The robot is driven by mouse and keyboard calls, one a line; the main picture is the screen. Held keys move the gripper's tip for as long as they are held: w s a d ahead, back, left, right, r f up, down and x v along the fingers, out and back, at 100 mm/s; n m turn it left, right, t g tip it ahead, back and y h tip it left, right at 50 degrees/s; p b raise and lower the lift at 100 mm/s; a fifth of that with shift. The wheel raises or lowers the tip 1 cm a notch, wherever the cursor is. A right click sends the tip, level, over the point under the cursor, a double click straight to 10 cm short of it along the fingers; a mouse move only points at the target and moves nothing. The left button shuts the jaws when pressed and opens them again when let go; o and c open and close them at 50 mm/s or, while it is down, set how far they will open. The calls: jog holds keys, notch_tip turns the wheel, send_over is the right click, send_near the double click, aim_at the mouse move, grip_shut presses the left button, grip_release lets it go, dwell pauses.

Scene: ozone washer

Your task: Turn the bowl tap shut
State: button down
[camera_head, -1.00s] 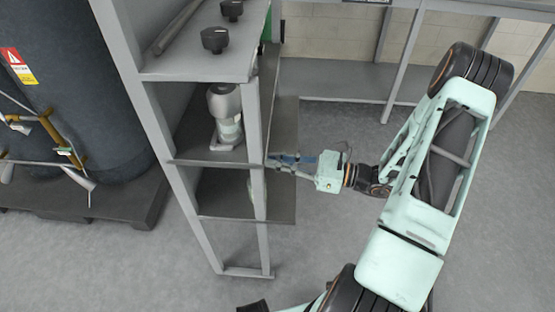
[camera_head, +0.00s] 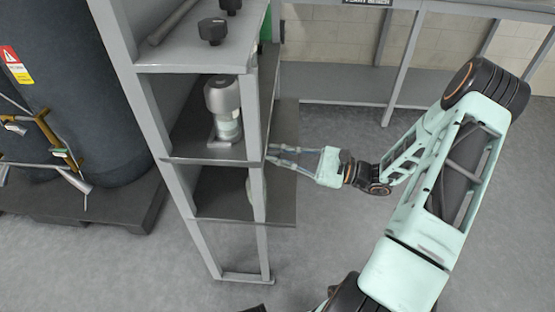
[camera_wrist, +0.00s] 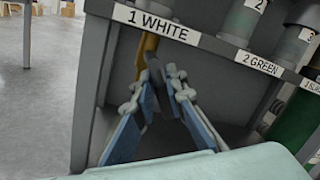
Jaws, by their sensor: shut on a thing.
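In the wrist view, my gripper (camera_wrist: 159,76) has its blue-padded fingers drawn together at the tips, just under the shelf edge marked "1 WHITE". They are shut on a small dark piece (camera_wrist: 153,67) below a brass-coloured pipe (camera_wrist: 146,52). It appears to be the bowl tap, though the fingertips hide much of it, and its angle cannot be told. In the head view, my gripper (camera_head: 270,153) reaches the right side of the grey rack; the tap is not distinguishable there. A grey-topped bowl unit (camera_head: 223,107) stands on the rack's middle shelf.
The grey rack (camera_head: 143,110) has an upright post close to my fingertips. Neighbouring bowls stand above the label "2 GREEN" (camera_wrist: 258,63) in the wrist view. Black knobs (camera_head: 212,30) sit on the top shelf. A dark tank (camera_head: 75,90) stands left. Floor right of the rack is open.

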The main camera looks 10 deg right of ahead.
jog(key=n, duration=0.1)
jog(key=n+b, duration=0.1)
jog(key=n, duration=0.3)
jog(key=shift+w+d+r+g+y+b, duration=0.2)
jog(key=shift+w+r+g+y+b, duration=0.1)
jog(key=shift+w+g+y+b, duration=0.1)
jog(key=shift+w+r+n+g+y+b, duration=0.1)
jog(key=shift+r+n+g+y+b, duration=0.1)
jog(key=shift+n, duration=0.85)
jog(key=shift+r+n+g+y+b, duration=0.15)
jog(key=shift+r+n+b, duration=0.1)
jog(key=shift+n, duration=0.75)
jog(key=shift+w+r+n+g+y+b, duration=0.1)
jog(key=shift+r+n+g+y+b, duration=0.1)
jog(key=shift+n, duration=0.85)
jog(key=c, duration=1.9)
grip_release()
jog(key=shift+c, duration=0.2)
jog(key=shift+s+d, duration=0.1)
jog(key=v, duration=1.2)
jog(key=shift+c, duration=0.2)
